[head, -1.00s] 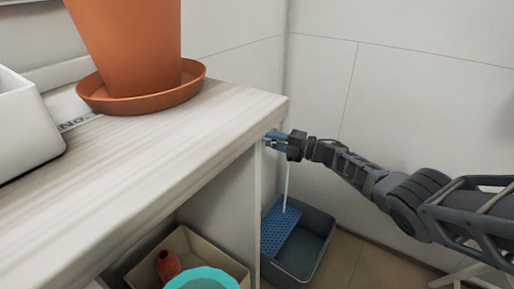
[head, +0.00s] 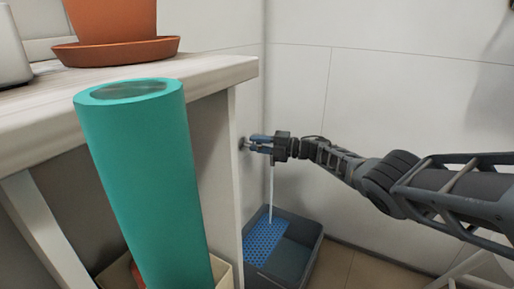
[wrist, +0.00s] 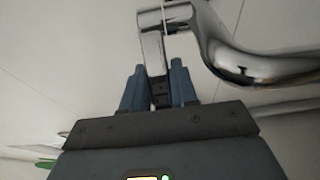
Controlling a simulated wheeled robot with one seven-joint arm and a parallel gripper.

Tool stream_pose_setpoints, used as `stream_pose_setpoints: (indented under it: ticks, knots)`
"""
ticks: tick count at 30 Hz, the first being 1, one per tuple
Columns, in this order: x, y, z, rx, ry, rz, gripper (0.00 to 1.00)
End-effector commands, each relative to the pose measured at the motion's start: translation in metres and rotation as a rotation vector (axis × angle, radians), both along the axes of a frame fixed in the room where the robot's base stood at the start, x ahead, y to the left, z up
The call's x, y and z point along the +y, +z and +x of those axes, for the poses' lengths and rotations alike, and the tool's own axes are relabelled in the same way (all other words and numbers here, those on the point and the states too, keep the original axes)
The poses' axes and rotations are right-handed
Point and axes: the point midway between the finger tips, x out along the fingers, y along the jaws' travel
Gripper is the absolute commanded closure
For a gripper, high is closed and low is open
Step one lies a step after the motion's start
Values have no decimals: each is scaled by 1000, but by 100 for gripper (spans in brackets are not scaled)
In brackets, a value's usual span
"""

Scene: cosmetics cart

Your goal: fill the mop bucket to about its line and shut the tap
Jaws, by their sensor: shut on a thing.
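The mop bucket (head: 300,262) is a dark grey-blue tub on the floor in the corner, with a blue perforated wringer tray (head: 264,240) across its left part. A thin pale stream of water (head: 271,195) falls from the tap into it. I cannot make out the water level or the fill line. The chrome tap (wrist: 250,62) shows in the wrist view, with a curved spout at right. My gripper (wrist: 158,88) is shut on its upright lever (wrist: 153,50). In the head view my gripper (head: 258,144) is above the bucket, beside the cabinet's end, and hides most of the tap.
A tall teal cylinder (head: 150,180) stands close in front at left, partly covering a beige bin (head: 222,272). A counter (head: 215,75) holds a terracotta pot (head: 115,18) on a saucer (head: 120,50) and a white container (head: 12,50). Walls close the corner behind the bucket.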

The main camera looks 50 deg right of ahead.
Motion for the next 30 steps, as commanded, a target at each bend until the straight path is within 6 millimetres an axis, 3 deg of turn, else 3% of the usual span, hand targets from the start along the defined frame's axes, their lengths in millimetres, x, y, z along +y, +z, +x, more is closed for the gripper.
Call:
stream_pose_setpoints:
  ticks: [7,8,14,23,30]
  knots:
    - [0,-1,0,2,-4,0,100]
    - [0,-1,0,2,-3,0,69]
    - [0,0,0,1,-2,0,51]
    - [-2,1,-4,0,-2,0,51]
    - [-20,3,-35,0,-4,1,51]
